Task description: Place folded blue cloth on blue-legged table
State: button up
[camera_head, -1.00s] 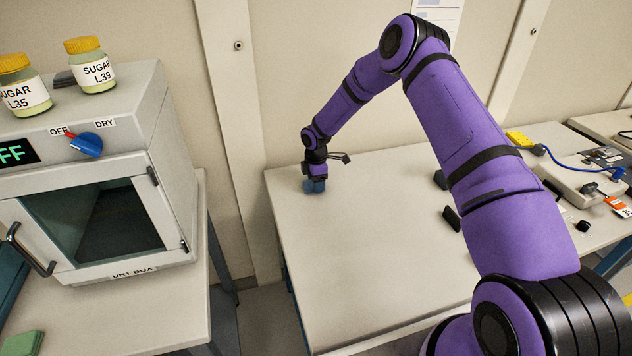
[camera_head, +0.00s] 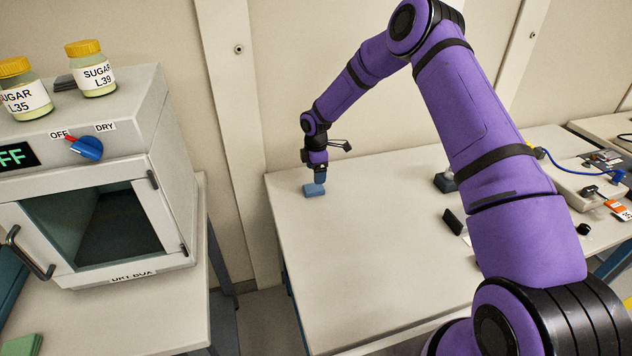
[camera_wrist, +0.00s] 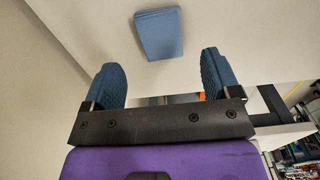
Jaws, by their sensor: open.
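The folded blue cloth (camera_head: 314,190) lies flat on the white top of the blue-legged table (camera_head: 370,240), near its far left corner. It also shows in the wrist view (camera_wrist: 160,34), ahead of the fingers and apart from them. My gripper (camera_head: 320,178) is just above the cloth in the head view. In the wrist view my gripper (camera_wrist: 160,78) is open, its two blue pads wide apart with nothing between them.
Small black items (camera_head: 453,221) and a device with a blue cable (camera_head: 590,180) are on the right. The table's middle is clear.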

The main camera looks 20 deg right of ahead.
jog(key=s+d+r+m+t+h, duration=0.15)
jog(key=s+r, duration=0.25)
jog(key=r, duration=0.8)
jog(key=s+r+m, duration=0.2)
jog(key=s+r, duration=0.1)
jog(key=r, duration=0.9)
jog(key=s+d+r+m, duration=0.2)
jog(key=s+r+m, duration=0.3)
jog(key=s+r, duration=0.7)
jog(key=s+r+m+t, duration=0.1)
jog(key=s+r+m, duration=0.1)
jog(key=s, duration=0.8)
jog(key=s+d+r+m+t+y, duration=0.1)
jog(key=s+m, duration=0.3)
jog(key=s, duration=0.5)
jog(key=s+d+r+m+t, duration=0.1)
jog(key=s+r+m, duration=0.2)
jog(key=s, duration=0.7)
jog(key=shift+s+d+r+t, duration=0.2)
jog(key=shift+s+t, duration=0.15)
